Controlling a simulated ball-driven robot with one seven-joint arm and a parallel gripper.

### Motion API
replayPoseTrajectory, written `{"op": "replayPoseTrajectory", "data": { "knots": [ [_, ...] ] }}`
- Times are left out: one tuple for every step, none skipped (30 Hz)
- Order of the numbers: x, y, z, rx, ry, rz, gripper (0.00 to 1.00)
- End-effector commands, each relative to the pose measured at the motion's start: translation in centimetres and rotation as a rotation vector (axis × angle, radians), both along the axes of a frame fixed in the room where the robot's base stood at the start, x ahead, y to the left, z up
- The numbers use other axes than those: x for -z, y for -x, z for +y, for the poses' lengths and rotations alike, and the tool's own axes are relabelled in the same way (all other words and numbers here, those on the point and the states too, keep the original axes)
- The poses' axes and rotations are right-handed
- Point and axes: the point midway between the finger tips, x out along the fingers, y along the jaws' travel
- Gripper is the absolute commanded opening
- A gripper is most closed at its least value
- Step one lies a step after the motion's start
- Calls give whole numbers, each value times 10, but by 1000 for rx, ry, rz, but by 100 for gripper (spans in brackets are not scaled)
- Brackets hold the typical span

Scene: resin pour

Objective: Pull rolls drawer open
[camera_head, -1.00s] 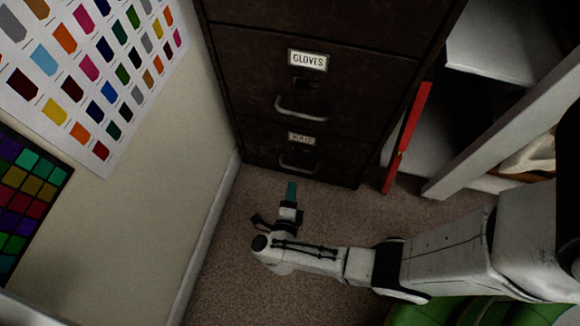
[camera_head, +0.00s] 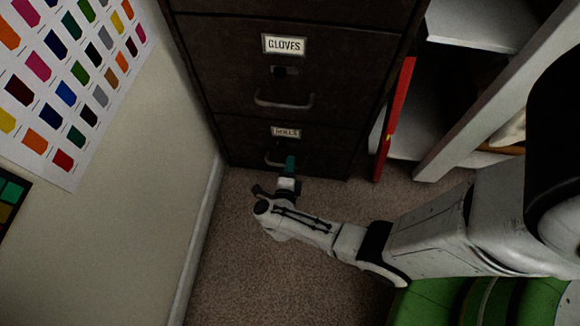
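The rolls drawer (camera_head: 325,155) is the lowest drawer in view of a dark brown filing cabinet, with a small label (camera_head: 285,132) reading ROLLS. It looks shut, its front in line with the drawer above. Its grey bar handle (camera_head: 270,160) is partly hidden behind my gripper (camera_head: 290,163). The teal fingertips are at the right part of the handle and overlap it in view. I cannot tell whether they touch it, or whether they are open or shut.
The gloves drawer (camera_head: 345,65) with its handle (camera_head: 284,103) is shut above. A wall with a colour chart (camera_head: 75,85) stands close on the left. A red upright object (camera_head: 396,120) and a white shelf unit (camera_head: 495,95) stand right of the cabinet. Carpet (camera_head: 240,260) is clear in front.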

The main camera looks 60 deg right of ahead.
Motion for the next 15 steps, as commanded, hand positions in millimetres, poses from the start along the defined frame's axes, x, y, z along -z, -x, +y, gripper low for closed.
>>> {"op": "replayPoseTrajectory", "data": {
  "knots": [
    [0, -1, -1, 1, 0, -1, 29],
    [0, -1, -2, 1, 0, 0, 29],
    [0, -1, -2, 0, 0, 0, 29],
    [0, -1, -2, 0, 0, 0, 29],
    [0, -1, -2, 0, 0, 0, 29],
    [0, -1, -2, 0, 0, 0, 29],
    [0, -1, -2, 0, 0, 0, 29],
    [0, -1, -2, 0, 0, 0, 29],
    [0, -1, -2, 0, 0, 0, 27],
    [0, -1, -2, 0, 0, 0, 24],
    [0, -1, -2, 0, 0, -1, 21],
    [0, -1, -2, 0, 0, -1, 17],
    [0, -1, -2, 0, 0, -1, 14],
    [0, -1, -2, 0, 0, 0, 12],
    [0, -1, -2, 0, 0, -1, 8]
  ]
}}
